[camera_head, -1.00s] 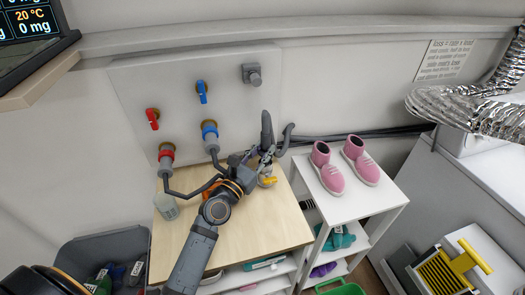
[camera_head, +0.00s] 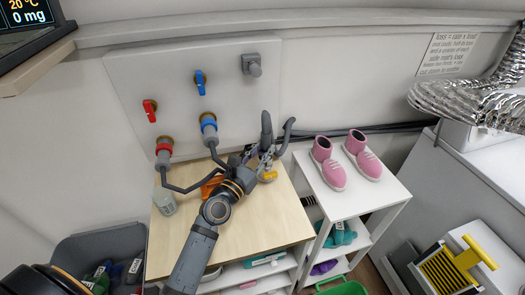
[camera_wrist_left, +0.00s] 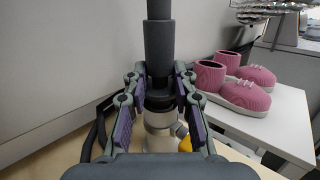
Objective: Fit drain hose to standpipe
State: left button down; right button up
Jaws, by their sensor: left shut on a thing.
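My left gripper (camera_head: 264,163) is over the back right of the wooden tabletop and shut on the dark grey drain hose (camera_head: 266,126). The hose end stands roughly upright and another part bends over to its right. In the left wrist view the gripper (camera_wrist_left: 157,100) has its pads on both sides of a black collar below the grey hose end (camera_wrist_left: 158,45). A pale upright fitting (camera_wrist_left: 160,134), seemingly the standpipe, with a yellow part (camera_wrist_left: 184,142), is directly below. Whether hose and fitting are joined is hidden by the gripper. My right gripper is not in view.
The wall panel (camera_head: 130,75) holds red (camera_head: 150,110) and blue (camera_head: 201,82) valves with grey hoses. A clear jar (camera_head: 165,203) and an orange item (camera_head: 212,186) are on the wooden table (camera_head: 265,225). Pink shoes (camera_head: 328,163) stand on a white shelf (camera_head: 360,208) at right.

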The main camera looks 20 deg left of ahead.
aim_at(262, 154)
pick_arm(q)
jog(key=shift+f+b, duration=0.65)
jog(key=shift+f, duration=0.25)
jog(key=c, duration=1)
grip_release()
jog(key=shift+r, duration=0.2)
notch_tip(262, 154, up, 10)
jog(key=shift+f, duration=0.1)
